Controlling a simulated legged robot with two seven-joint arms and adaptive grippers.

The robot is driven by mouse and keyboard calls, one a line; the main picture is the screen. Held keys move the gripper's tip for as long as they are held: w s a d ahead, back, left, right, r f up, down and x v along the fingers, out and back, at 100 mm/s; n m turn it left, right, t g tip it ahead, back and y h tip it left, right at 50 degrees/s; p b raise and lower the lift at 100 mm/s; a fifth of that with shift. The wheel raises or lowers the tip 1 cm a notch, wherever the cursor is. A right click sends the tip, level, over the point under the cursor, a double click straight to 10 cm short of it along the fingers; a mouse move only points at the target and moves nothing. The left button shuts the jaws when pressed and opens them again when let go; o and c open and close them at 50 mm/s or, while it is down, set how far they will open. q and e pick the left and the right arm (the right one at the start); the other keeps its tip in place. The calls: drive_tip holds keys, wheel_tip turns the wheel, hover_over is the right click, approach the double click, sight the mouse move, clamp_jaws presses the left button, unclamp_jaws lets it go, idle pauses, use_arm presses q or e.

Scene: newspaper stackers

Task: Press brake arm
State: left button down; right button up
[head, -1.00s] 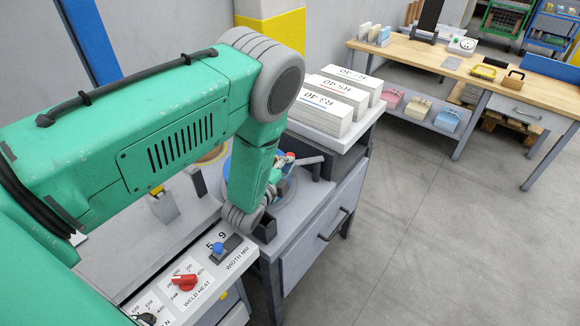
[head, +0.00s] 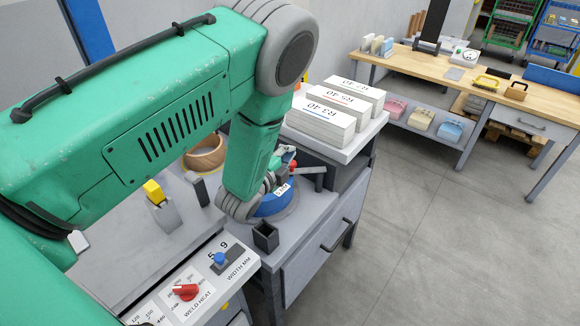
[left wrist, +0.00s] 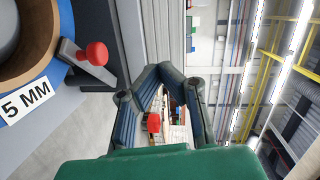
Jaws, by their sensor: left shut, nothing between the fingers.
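A blue reel (head: 272,208) with a "5 MM" label stands on the grey bench, partly behind my left arm. It also fills the left edge of the left wrist view (left wrist: 58,72). Beside it, a grey lever with a red knob, apparently the brake arm (left wrist: 95,54), shows clear of my fingers in the left wrist view. In the head view a grey bar (head: 311,169) and red knob show by the reel. My left gripper (head: 279,172) is near them, mostly hidden by my wrist; its fingers (left wrist: 176,76) are shut and empty. My right gripper is not in view.
Paper stacks (head: 335,108) stand on a raised shelf just behind the reel. A small dark open box (head: 266,236) and a control panel (head: 205,280) are in front. Open floor lies right.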

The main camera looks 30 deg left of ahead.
use_arm(q)
drive_tip(key=shift+a+r, duration=0.2)
drive_tip(key=shift+r, duration=0.45)
drive_tip(key=shift+a+r, duration=0.2)
drive_tip(key=shift+r, duration=0.4)
drive_tip(key=shift+d+r, duration=0.15)
drive_tip(key=shift+d, duration=0.05)
